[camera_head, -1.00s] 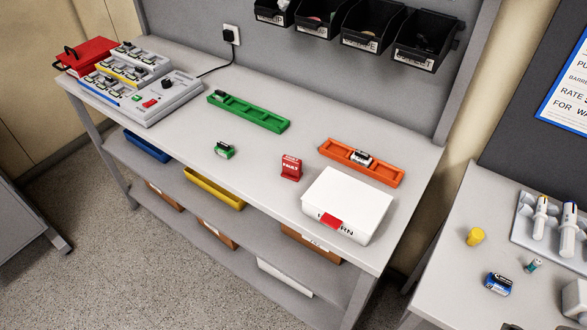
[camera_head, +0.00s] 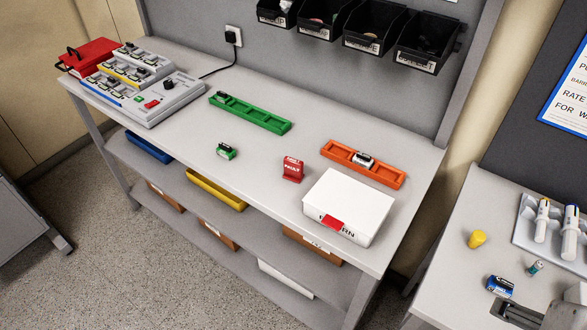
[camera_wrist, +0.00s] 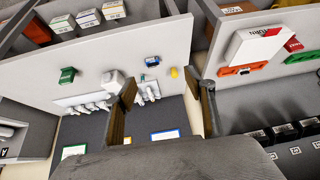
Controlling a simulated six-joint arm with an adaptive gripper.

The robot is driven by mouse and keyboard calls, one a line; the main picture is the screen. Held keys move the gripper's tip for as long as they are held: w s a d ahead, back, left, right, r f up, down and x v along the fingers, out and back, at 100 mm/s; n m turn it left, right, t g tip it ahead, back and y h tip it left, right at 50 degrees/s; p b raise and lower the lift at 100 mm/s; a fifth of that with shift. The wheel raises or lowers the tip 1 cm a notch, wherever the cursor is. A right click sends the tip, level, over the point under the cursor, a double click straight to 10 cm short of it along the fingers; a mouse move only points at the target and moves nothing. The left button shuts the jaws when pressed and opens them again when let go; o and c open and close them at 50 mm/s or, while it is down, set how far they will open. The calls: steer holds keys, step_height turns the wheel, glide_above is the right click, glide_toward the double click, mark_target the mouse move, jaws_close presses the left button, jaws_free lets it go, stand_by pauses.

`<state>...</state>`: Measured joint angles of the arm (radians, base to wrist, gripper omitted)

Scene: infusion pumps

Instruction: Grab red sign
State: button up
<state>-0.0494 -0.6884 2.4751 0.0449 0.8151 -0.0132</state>
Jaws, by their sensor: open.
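The red sign (camera_head: 292,169) is a small red block with white lettering. It stands upright on the grey workbench, left of the white lidded box (camera_head: 345,207). In the wrist view the red sign (camera_wrist: 292,45) shows at the right edge, beside the white box (camera_wrist: 258,47). My gripper (camera_wrist: 167,97) is open, with its two dark fingers wide apart and nothing between them. In the head view part of my gripper (camera_head: 515,312) shows at the bottom right, over the side table and far from the sign.
An orange tray (camera_head: 390,178) lies behind the white box, and a green tray (camera_head: 265,119) further left. A small green-and-black item (camera_head: 226,152) lies left of the sign. Black bins (camera_head: 376,28) hang above. The side table holds a yellow cap (camera_head: 477,239) and a blue item (camera_head: 500,286).

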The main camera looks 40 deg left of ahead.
steer(key=w+a+r+n+t+y, duration=0.2)
steer(key=w+a+r+t+y, duration=0.15)
steer(key=w+a, duration=1.45)
steer(key=w+a+f+t+y, duration=0.1)
steer(key=w+a, duration=0.2)
steer(key=a, duration=0.5)
steer(key=w+a+f+t+y, duration=0.1)
steer(key=w+a, duration=0.2)
steer(key=a, duration=0.5)
steer(key=m+t+h, duration=0.1)
steer(key=t+h, duration=0.1)
steer(key=t, duration=0.2)
glide_above(293, 169)
steer(key=d, duration=0.2)
step_height(293, 169, down, 13)
steer(key=shift+d+f, duration=0.1)
steer(key=shift+t+h, duration=0.55)
steer(key=shift+t, duration=0.3)
steer(key=s+f, duration=0.1)
steer(key=s, duration=0.1)
steer(key=s+a+f, duration=0.1)
steer(key=s+f, duration=0.2)
steer(key=shift+s+a, duration=0.2)
steer(key=shift+s, duration=0.15)
steer(key=shift+s+f, duration=0.45)
steer(key=shift+s, duration=0.25)
